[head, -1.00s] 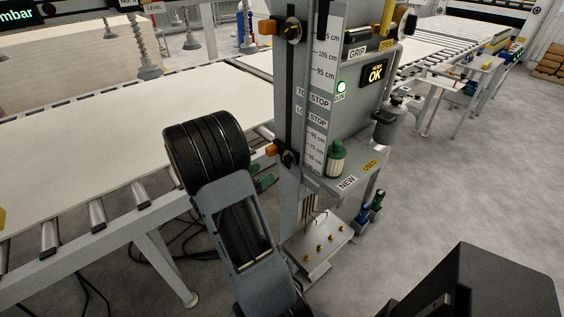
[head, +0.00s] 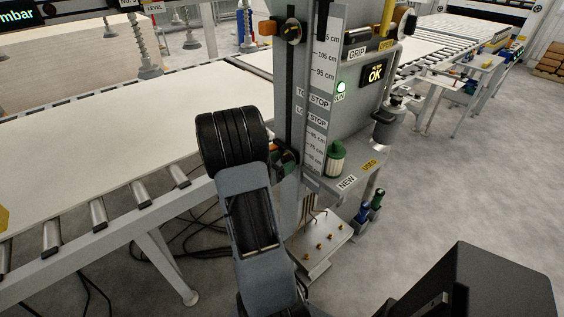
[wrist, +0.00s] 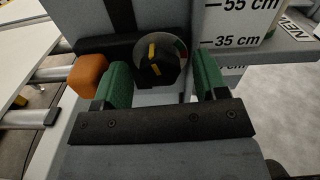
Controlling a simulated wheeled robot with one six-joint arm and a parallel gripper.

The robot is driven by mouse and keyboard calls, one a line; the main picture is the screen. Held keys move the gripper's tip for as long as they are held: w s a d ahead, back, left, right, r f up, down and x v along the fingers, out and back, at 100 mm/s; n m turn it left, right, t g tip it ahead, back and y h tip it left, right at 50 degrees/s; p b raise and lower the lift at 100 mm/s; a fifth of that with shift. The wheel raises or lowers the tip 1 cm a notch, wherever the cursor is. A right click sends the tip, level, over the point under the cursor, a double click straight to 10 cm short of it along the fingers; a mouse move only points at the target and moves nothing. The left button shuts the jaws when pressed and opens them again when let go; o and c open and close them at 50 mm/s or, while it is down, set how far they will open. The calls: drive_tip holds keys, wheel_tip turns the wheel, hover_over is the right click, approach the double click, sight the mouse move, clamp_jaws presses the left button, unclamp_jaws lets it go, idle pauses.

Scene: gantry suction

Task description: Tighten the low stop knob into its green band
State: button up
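The low stop knob (wrist: 158,72) is black with a yellow pointer line, in front of a round grey dial (wrist: 150,43) in the wrist view. My gripper (wrist: 163,75) is open, with one green finger on each side of the knob and gaps visible. I cannot tell how deep the knob sits between them. In the head view the knob (head: 291,160) shows by the post, partly covered by my gripper (head: 284,156).
An orange block (wrist: 88,74) sits just left of the left finger. The ruler plate (wrist: 238,22) stands to the right. The roller conveyor (head: 140,194) with a pale board lies left of the post. A shelf with a green-capped cup (head: 336,160) is on the right.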

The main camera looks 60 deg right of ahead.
drive_tip(key=c, duration=0.9)
drive_tip(key=shift+o, duration=0.2)
drive_tip(key=shift+f+b, duration=0.15)
drive_tip(key=shift+b, duration=0.25)
drive_tip(key=shift+f+m+b, duration=0.1)
drive_tip(key=shift+m+b, duration=1)
drive_tip(key=shift+b, duration=0.1)
drive_tip(key=m+b, duration=0.3)
drive_tip(key=shift+m+b, duration=0.5)
drive_tip(key=shift+b, duration=0.2)
drive_tip(key=shift+r, duration=0.25)
